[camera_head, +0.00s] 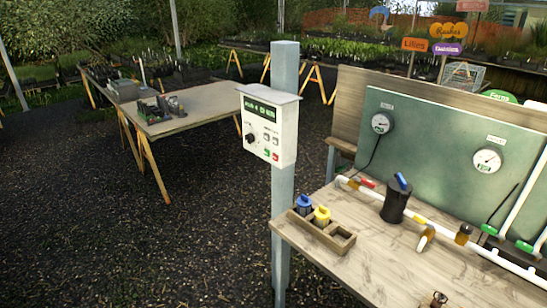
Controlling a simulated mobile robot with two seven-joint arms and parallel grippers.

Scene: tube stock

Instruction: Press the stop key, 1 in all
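A white control box (284,135) is fixed to a grey post (285,70). Its front has a dark display with green characters (261,107) and a black knob (249,137). Several small keys sit at the lower right of the front. A red key (275,156) is at the bottom right, with a green key (267,153) beside it. The key labels are too small to read, so I cannot confirm which is the stop key. Neither of my grippers is in view.
A wooden bench (375,255) at the right holds a divided wooden tray (327,237) with blue- and yellow-capped bottles, a black canister (396,205) and white piping. A green gauge panel (440,150) stands behind. Open gravel lies left of the post.

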